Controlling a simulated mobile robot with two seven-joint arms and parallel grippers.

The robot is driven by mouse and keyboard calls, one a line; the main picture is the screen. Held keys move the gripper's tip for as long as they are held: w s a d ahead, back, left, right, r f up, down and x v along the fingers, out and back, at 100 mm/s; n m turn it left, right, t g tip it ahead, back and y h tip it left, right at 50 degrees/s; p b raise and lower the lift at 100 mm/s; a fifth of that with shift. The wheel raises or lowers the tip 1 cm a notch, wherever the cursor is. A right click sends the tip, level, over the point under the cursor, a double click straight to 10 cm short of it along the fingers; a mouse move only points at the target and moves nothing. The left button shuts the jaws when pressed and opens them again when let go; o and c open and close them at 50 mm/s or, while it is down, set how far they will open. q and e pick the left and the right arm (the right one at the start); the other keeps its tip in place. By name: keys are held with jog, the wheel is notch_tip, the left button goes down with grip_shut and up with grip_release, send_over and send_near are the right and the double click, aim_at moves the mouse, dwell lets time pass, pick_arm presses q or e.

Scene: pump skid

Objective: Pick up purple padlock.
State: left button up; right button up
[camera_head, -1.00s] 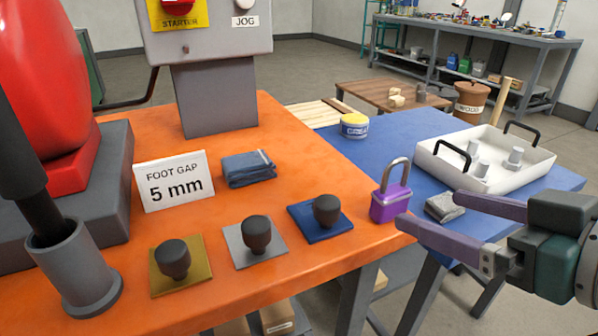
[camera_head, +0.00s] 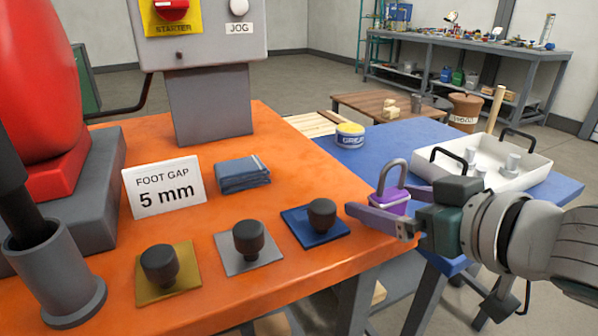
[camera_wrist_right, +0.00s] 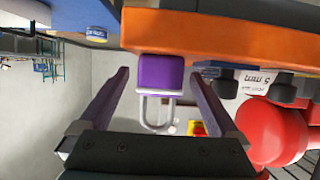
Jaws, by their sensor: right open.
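The purple padlock (camera_head: 391,200) with its grey shackle stands upright at the right edge of the orange skid top. My right gripper (camera_head: 378,205) has come in from the right and is open, with its fingers level with the padlock's body. In the right wrist view the padlock (camera_wrist_right: 160,73) lies between the lines of the two fingers (camera_wrist_right: 161,83), with its shackle toward the palm. The fingers look apart from it. In the head view the near finger and the gripper body hide part of the padlock. My left gripper is not in view.
On the orange top (camera_head: 290,150) are several knobbed plates, including a blue one (camera_head: 315,228), a folded cloth (camera_head: 242,174) and a "FOOT GAP 5 mm" sign (camera_head: 163,188). A blue table (camera_head: 375,155) behind holds a grease tub (camera_head: 350,136) and a white tray (camera_head: 528,174).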

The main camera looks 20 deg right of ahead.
aim_at(392, 194)
jog(key=c, duration=0.6)
grip_shut()
jog(key=shift+r, duration=0.15)
notch_tip(392, 194, up, 20)
jog(key=p, duration=0.7)
